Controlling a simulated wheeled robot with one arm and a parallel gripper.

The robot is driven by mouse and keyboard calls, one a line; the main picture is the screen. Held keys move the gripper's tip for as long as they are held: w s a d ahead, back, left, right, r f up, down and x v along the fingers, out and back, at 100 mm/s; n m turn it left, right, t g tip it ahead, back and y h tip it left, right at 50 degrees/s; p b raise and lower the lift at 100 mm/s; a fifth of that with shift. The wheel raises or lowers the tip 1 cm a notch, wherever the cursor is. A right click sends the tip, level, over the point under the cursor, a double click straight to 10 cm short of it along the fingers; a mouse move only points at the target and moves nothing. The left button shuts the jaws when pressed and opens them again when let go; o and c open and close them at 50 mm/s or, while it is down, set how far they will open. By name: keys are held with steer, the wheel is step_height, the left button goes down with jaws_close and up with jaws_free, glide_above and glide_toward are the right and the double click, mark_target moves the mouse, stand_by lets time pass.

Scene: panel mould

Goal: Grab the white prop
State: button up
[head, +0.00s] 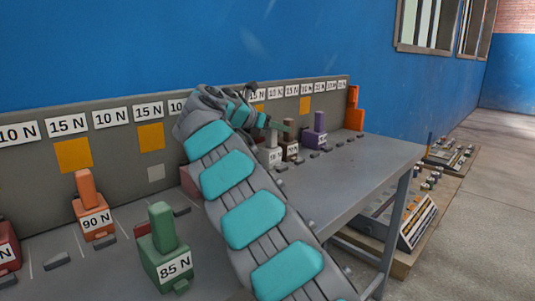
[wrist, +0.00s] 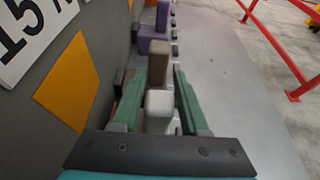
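The white prop (head: 272,155) stands upright on the grey table, with a labelled base and a narrower upright block. In the wrist view the white prop (wrist: 158,108) shows between the two green fingers of my gripper (wrist: 160,92). The fingers are spread, with a gap on each side of the prop's upright block. In the head view my gripper (head: 270,121) is just above and beside the prop, partly hidden by my arm. I cannot tell how far the fingers reach down along the prop.
A brown prop (wrist: 158,65) stands close behind the white one, with a purple prop (head: 319,128) beyond. A green prop (head: 163,240) and an orange prop (head: 88,205) stand at the left. The labelled back panel (wrist: 65,75) runs close along the left.

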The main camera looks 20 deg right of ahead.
jaws_close()
stand_by(1.0)
